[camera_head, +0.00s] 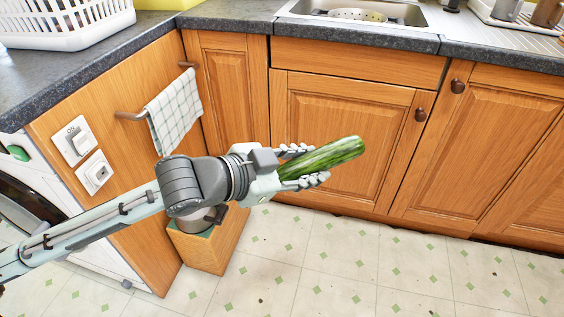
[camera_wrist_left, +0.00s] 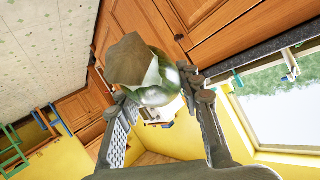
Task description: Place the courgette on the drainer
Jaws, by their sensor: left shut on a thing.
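The courgette (camera_head: 328,156), long and striped green, is held in my left gripper (camera_head: 305,166) in front of the sink cupboards, below worktop height. It tilts up to the right, away from the fingers, which are shut on its near end. In the left wrist view the courgette (camera_wrist_left: 160,92) is seen end-on between the two fingers (camera_wrist_left: 162,105). The ribbed metal drainer (camera_head: 482,36) is at the top right, on the worktop beside the sink. My right gripper is not in view.
The sink (camera_head: 408,14) holds a pale perforated item (camera_head: 357,15). A tray with mugs (camera_head: 508,10) stands at the drainer's back. A white basket (camera_head: 62,24) is on the left worktop. A checked towel (camera_head: 174,112) hangs on a rail. The worktop edge (camera_head: 350,36) runs above the cupboards.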

